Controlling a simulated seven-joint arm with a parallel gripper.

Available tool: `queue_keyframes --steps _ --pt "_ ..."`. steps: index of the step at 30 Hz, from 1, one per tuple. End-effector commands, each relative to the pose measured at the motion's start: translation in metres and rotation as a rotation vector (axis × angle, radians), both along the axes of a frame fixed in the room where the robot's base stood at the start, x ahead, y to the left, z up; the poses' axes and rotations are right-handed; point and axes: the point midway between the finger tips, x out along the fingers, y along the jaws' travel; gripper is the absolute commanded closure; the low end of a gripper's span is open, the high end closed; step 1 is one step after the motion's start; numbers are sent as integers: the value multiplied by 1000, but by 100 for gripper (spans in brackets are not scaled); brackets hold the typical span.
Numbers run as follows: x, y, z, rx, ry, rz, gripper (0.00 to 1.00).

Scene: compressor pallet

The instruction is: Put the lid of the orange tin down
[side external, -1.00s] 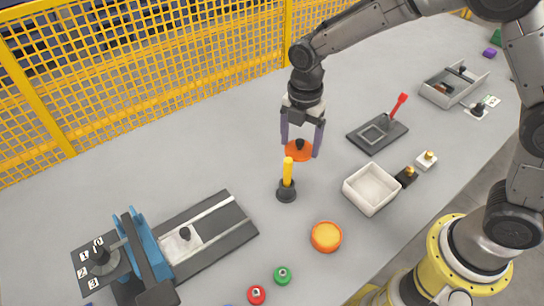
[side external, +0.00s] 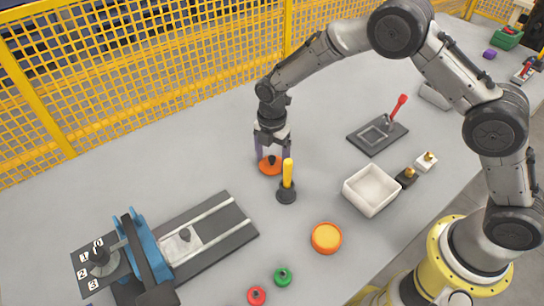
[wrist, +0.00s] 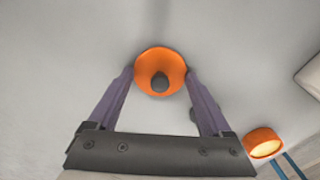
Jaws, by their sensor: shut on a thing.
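The orange lid (side external: 264,168), a round disc with a dark knob, is between the fingers of my gripper (side external: 272,158). In the wrist view the lid (wrist: 146,84) has a purple finger against each side of its rim, and the knob (wrist: 160,82) points up at the camera. The lid is level and low over the grey table; I cannot tell whether it touches. The orange tin (side external: 326,238) stands open toward the front, with yellow-orange inside. It also shows at the lower right in the wrist view (wrist: 262,142).
A yellow post on a dark base (side external: 287,180) stands close to the right of the lid. A white open box (side external: 371,190) and a dark plate with a red lever (side external: 378,135) are further right. A blue-framed slide fixture (side external: 140,250) is at front left. The table at left is clear.

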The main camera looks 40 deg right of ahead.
Motion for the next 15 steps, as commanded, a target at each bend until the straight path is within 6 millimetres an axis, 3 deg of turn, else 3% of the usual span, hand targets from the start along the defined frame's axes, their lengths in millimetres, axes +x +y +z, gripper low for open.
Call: queue_keyframes --steps 9,10,12,15 --pt "0 0 -2 0 0 0 69" --pt "0 0 -3 0 0 0 15" --pt "0 0 -2 0 0 0 2" --pt "0 0 -2 0 0 0 0"
